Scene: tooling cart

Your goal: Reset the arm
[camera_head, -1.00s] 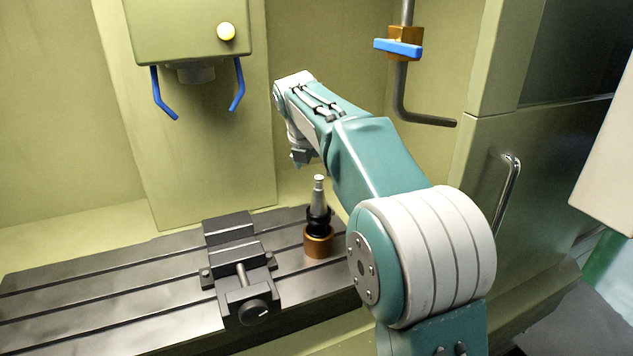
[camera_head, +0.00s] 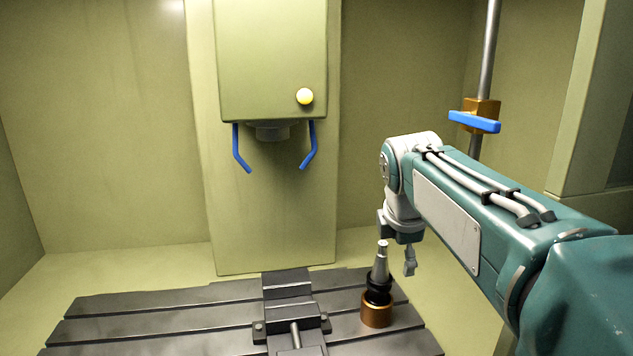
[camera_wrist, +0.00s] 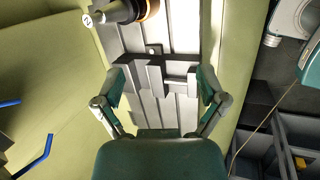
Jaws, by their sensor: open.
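My gripper (camera_head: 409,262) hangs below my wrist, on the right side of the head view, with only part of it showing. In the wrist view my gripper (camera_wrist: 161,82) has its two fingers spread wide with nothing between them. A tool holder (camera_head: 380,270) with a silver tapered top and black collar stands upright in a copper-coloured socket (camera_head: 376,311), just left of my gripper in the picture. In the wrist view the tool holder (camera_wrist: 120,11) shows at the top edge, beyond the fingers and partly cut off.
A dark vise (camera_head: 290,290) sits on the slotted machine table (camera_head: 150,318). Above is a green spindle head (camera_head: 270,60) with two blue nozzles and a yellow knob. A pipe with a blue-handled valve (camera_head: 475,122) stands at the right. Open space lies left of the spindle head.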

